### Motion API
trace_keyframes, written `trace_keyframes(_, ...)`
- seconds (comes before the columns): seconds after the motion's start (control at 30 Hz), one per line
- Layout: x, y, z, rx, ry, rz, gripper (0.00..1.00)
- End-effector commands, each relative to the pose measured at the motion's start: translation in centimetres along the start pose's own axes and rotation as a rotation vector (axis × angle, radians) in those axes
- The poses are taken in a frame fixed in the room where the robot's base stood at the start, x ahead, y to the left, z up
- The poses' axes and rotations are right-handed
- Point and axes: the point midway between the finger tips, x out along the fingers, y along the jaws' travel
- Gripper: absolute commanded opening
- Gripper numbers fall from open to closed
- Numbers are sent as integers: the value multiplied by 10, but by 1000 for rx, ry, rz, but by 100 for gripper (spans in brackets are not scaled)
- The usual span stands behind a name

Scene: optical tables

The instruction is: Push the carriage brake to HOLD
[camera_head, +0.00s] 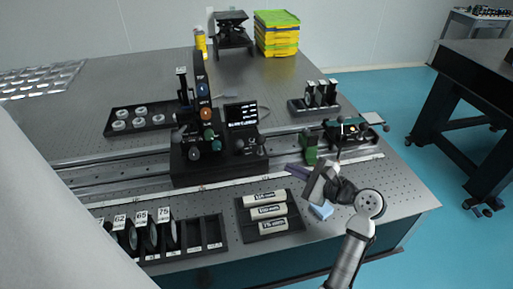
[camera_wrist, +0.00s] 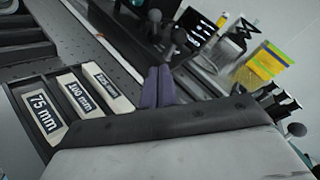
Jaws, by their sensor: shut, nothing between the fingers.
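The black carriage (camera_head: 220,165) sits on the rail across the table, with a tall column, coloured knobs and a small lit display on it. A dark ball-ended lever (camera_head: 262,141) stands at its right end. Ball-ended levers (camera_wrist: 180,36) also show in the wrist view, just beyond my fingers. I cannot tell which lever is the brake, and no HOLD mark is readable. My gripper (camera_head: 288,168) has purple fingers, pressed together and empty, to the right of and in front of the carriage. The fingers (camera_wrist: 158,72) look apart from the lever in the wrist view.
A tray of labelled tubes (camera_head: 243,222) lies in front of the carriage. A green block (camera_head: 310,150) and a black unit (camera_head: 350,132) stand right of it by the rail. Yellow-green trays (camera_head: 276,35) stand behind.

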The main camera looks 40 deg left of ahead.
Motion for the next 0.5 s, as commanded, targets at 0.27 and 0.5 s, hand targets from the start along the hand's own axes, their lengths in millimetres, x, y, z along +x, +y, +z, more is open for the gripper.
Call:
trace_keyframes(0.27, 7, 0, 2, -4, -1, 2, 0)
trace_keyframes(0.5, 48, -1, 4, -3, -2, 4, 0)
